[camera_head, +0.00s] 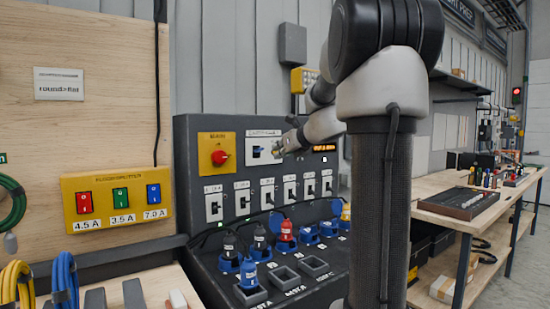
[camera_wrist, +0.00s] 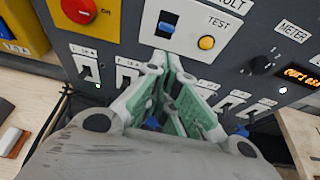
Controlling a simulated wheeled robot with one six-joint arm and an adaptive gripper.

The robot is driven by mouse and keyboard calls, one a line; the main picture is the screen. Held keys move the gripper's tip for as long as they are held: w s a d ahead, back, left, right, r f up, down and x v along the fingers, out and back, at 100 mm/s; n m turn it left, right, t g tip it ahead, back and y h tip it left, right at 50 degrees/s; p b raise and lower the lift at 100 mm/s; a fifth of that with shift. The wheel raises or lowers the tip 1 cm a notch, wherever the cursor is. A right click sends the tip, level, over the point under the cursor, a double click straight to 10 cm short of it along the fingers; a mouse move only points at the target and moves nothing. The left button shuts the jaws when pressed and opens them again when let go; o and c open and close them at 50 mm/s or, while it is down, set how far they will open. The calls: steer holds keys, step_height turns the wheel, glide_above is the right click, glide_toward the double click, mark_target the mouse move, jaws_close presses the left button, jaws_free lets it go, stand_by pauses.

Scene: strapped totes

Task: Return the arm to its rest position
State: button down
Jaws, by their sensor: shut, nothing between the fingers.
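My arm (camera_head: 391,82) rises at the right of the head view and reaches left and forward to the dark control panel (camera_head: 196,133). My gripper (camera_wrist: 164,62) is shut and empty, its green-padded fingers pointing at the panel. In the head view my gripper (camera_head: 281,150) is small, just right of the blue rocker switch (camera_head: 256,151). In the wrist view the fingertips lie just below that blue switch (camera_wrist: 168,27) and left of the yellow test button (camera_wrist: 206,43). I cannot tell whether the tips touch the panel.
The panel has a red knob (camera_head: 220,157), a row of switches and several plugs in sockets below. A yellow box (camera_head: 117,197) with three rockers hangs on the wooden board at left. A workbench (camera_head: 465,215) with a dark tray (camera_head: 462,203) stands at right.

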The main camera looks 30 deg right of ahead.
steer(key=shift+s+r, duration=0.1)
stand_by(0.6)
steer(key=s+a+f+n+g+y, duration=0.1)
steer(key=s+a+f+n+g, duration=0.2)
steer(key=s+f+n, duration=0.55)
steer(key=s+a+f+n+g+y, duration=0.1)
steer(key=s+a+f+n+g, duration=0.3)
steer(key=n, duration=0.7)
steer(key=s+a+f+n+g+h, duration=0.1)
steer(key=s+a+n, duration=0.3)
steer(key=s+n, duration=0.4)
steer(key=s+a+f+n+g+h, duration=0.1)
steer(key=s+a+f+n, duration=0.2)
steer(key=s+n, duration=0.5)
steer(key=shift+s+a+f+g, duration=0.3)
steer(key=shift+s+a+f, duration=0.15)
steer(key=shift+s, duration=2.15)
